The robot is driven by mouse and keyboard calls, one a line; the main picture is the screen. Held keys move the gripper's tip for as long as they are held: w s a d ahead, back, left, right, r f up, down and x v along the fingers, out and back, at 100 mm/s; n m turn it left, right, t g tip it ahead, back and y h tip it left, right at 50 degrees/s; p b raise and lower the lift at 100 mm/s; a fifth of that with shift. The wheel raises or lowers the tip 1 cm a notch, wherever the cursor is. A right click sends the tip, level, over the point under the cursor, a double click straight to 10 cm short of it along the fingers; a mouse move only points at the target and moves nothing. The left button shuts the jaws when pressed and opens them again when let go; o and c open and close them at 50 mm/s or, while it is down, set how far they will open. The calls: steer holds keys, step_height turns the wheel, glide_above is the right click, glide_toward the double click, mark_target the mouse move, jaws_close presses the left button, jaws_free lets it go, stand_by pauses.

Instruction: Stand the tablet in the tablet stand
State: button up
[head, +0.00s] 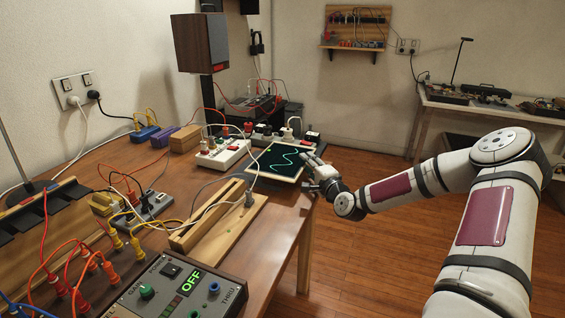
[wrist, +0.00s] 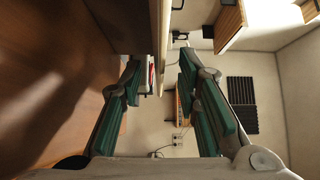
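The tablet (head: 268,160), with a dark screen and a pale wave trace, lies flat near the right edge of the workbench in the head view. The wooden tablet stand (head: 236,228), a long pale base with a raised bar, is nearer, to the tablet's lower left, and looks empty. My gripper (head: 309,170) is at the tablet's right edge, coming in from the right. In the wrist view the teal-padded fingers of my gripper (wrist: 162,75) are apart. A thin edge runs between them at the top; I cannot tell whether it is tablet or bench.
A white power strip (head: 222,154) with plugs stands just left of the tablet. White and grey cables cross the bench around the stand. A control box (head: 175,290) reading OFF and a small grey connector box (head: 150,207) sit nearer. Floor (head: 350,250) is open right of the bench.

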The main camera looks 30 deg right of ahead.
steer(key=shift+w+d, duration=0.15)
steer(key=shift+w, duration=0.95)
jaws_close()
steer(key=shift+r, duration=0.2)
